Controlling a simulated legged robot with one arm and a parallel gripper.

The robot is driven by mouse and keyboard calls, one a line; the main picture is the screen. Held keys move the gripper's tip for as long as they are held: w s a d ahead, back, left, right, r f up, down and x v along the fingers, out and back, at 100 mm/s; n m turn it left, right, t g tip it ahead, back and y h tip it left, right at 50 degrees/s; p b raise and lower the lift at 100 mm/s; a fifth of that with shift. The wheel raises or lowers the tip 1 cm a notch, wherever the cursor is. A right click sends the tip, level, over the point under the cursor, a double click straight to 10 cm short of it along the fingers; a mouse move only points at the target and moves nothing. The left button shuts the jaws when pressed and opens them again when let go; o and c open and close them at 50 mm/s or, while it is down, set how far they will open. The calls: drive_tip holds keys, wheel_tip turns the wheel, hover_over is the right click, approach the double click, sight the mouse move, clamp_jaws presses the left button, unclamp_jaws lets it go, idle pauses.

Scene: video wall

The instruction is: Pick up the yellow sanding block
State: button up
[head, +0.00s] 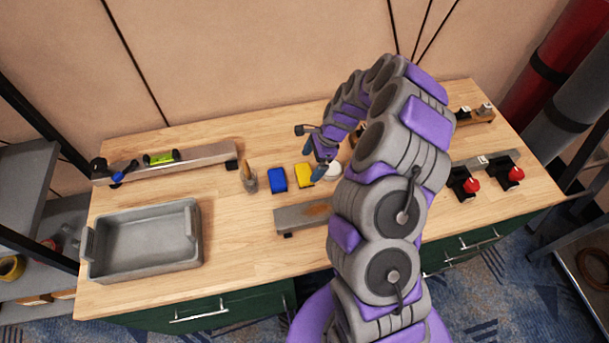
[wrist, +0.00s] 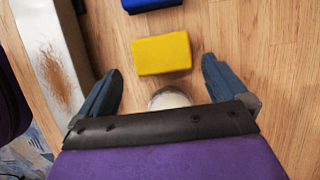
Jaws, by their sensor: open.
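The yellow sanding block (head: 304,175) lies on the wooden workbench, just right of a blue block (head: 277,179). In the wrist view the yellow sanding block (wrist: 162,54) lies ahead of my gripper (wrist: 158,80), roughly centred between the two blue-grey fingers and just beyond their tips. My gripper (head: 320,165) is open and empty, close to the block's right side in the head view. The blue block (wrist: 150,4) shows partly at the top of the wrist view. A white round thing (wrist: 170,98) lies between the finger bases, partly hidden by my gripper.
A grey tray (head: 150,270) sits at the bench's front left. A cup with a brush (head: 249,179) stands left of the blue block. A metal bar with a rusty patch (head: 300,217) lies in front. Red-knobbed clamps (head: 472,185) are at right. Bare wood lies left of the cup.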

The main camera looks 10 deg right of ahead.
sight(305, 171)
drive_tip(key=b+x, duration=0.2)
drive_tip(key=x, duration=0.3)
drive_tip(key=shift+w+f, duration=0.1)
drive_tip(key=shift+w, duration=0.05)
drive_tip(key=c, duration=0.8)
